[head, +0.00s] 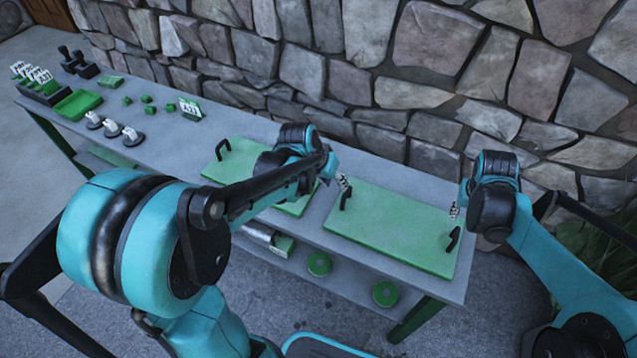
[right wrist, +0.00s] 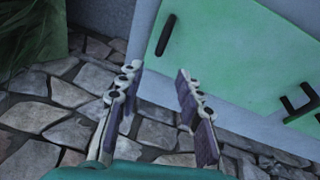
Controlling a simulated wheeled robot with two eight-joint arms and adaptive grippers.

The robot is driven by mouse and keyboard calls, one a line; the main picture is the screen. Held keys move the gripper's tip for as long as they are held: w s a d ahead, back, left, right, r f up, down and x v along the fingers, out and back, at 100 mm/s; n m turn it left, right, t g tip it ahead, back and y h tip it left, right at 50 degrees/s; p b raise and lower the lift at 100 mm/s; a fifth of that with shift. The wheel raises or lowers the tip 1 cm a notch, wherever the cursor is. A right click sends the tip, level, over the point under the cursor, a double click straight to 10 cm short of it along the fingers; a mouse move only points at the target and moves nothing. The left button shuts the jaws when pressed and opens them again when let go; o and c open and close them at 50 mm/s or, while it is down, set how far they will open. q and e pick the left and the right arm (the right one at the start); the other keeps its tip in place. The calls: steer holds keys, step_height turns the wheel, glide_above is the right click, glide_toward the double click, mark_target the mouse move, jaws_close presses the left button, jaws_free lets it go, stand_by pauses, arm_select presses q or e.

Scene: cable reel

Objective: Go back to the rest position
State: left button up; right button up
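My left arm reaches across the table from the left, and its wrist is over the left green panel (head: 230,160). The left gripper's fingertips (head: 343,183) show just past the wrist, above the left handle of the right green panel (head: 400,225). The rest of that gripper is hidden, and its opening cannot be told. My right gripper (head: 454,210) is near the right end of the right panel, by its right black handle (head: 453,239). In the right wrist view, the right gripper (right wrist: 159,70) is open and empty, its two fingers apart.
The grey table (head: 310,225) stands along a stone wall (head: 430,90). Its left end holds a green tray (head: 77,103), small green blocks, a sign (head: 190,108) and several grey-and-white items. Green reels (head: 385,293) sit on the lower shelf. Plants (head: 605,245) are at the right.

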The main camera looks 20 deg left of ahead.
arm_select(q)
steer(key=shift+r, duration=0.1)
stand_by(0.4)
